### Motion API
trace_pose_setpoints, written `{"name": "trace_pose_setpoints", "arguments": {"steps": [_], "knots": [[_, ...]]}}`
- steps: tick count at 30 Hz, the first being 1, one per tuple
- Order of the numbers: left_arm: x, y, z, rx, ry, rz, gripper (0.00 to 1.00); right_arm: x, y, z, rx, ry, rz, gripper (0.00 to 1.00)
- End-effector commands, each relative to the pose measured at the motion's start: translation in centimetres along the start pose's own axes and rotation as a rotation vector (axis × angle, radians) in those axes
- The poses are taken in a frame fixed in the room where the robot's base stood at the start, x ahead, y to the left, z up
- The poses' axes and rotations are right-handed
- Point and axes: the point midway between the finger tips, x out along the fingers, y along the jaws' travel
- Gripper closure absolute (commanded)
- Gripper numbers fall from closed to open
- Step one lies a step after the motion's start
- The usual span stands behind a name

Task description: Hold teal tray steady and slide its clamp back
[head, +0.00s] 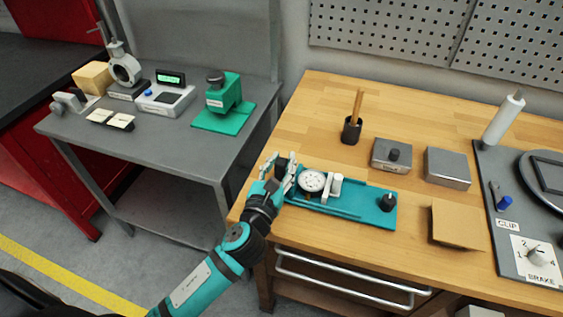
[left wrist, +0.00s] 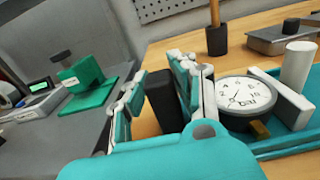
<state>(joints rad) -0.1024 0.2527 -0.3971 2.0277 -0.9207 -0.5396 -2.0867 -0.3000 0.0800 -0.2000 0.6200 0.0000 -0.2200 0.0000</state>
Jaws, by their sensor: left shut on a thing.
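The long teal tray (head: 350,210) lies on the wooden bench near its front left edge. It carries a round white dial gauge (head: 312,181), a white clamp-like piece with an upright cylinder (head: 337,182), and a black knob (head: 387,202) at its right end. My left gripper (head: 279,168) is at the tray's left end. In the left wrist view its fingers (left wrist: 160,95) are on both sides of a dark upright post (left wrist: 160,100), shut on it. The post's base is hidden by the gripper. The gauge (left wrist: 244,97) is just right of the fingers. My right gripper is not in view.
Behind the tray stand a black cup (head: 351,130) with a wooden stick and two grey metal boxes (head: 391,155). A brown folded card (head: 457,226) and a dark panel (head: 510,240) are to the right. A grey side table (head: 150,145) holds instruments and a green fixture (head: 222,103).

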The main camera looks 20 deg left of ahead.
Motion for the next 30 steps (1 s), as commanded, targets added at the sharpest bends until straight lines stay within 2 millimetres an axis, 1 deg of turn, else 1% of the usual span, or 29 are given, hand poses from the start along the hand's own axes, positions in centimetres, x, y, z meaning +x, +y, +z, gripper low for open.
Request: {"name": "trace_pose_setpoints", "arguments": {"steps": [30], "knots": [[0.02, 0.01, -0.83, -0.003, -0.002, 0.000, 1.00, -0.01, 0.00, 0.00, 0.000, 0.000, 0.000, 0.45]]}}
